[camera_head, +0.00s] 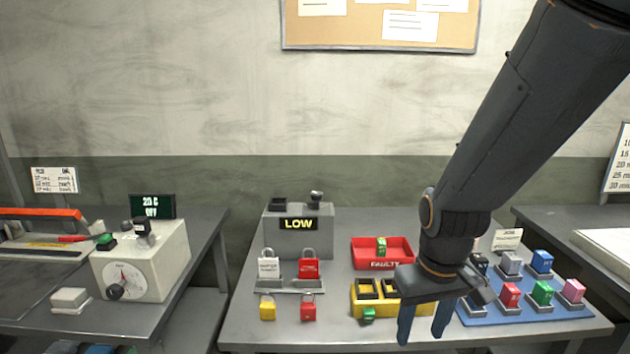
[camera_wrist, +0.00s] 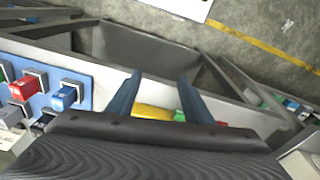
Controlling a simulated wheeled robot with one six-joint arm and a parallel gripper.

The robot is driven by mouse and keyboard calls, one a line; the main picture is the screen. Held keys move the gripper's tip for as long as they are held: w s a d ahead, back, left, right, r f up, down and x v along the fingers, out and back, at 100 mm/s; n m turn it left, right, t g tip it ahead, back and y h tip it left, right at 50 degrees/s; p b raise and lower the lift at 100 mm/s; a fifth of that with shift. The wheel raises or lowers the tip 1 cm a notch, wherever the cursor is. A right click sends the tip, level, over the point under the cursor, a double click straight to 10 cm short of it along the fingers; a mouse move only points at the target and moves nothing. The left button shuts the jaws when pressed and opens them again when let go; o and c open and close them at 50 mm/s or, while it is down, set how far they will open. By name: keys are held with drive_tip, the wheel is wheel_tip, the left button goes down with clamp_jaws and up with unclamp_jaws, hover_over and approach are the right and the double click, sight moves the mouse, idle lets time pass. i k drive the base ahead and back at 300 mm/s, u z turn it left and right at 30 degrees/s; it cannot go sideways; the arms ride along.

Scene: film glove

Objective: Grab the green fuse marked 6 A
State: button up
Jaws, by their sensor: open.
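Three green pieces show in the head view, and I cannot read a 6 A mark on any. One green fuse (camera_head: 541,292) stands in the front row of the blue board (camera_head: 560,315). Another green fuse (camera_head: 381,246) is in the red tray labelled FAULTY (camera_head: 357,262). A small green piece (camera_head: 368,314) is at the front of the yellow holder (camera_head: 357,300); a bit of green also shows in the wrist view (camera_wrist: 180,115). My gripper (camera_head: 422,333) is open and empty, pointing down near the table's front edge, between the yellow holder and the blue board.
Red (camera_head: 510,295), pink (camera_head: 572,291), blue (camera_head: 541,262) and grey fuses stand on the blue board. Padlocks hang and lie around a grey stand left of the yellow holder. A grey box reading LOW (camera_head: 285,240) stands behind. A white dial box (camera_head: 150,262) is on the left table.

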sight(542, 293)
drive_tip(key=z, duration=0.9)
drive_tip(key=k, duration=0.75)
drive_tip(key=z, duration=0.1)
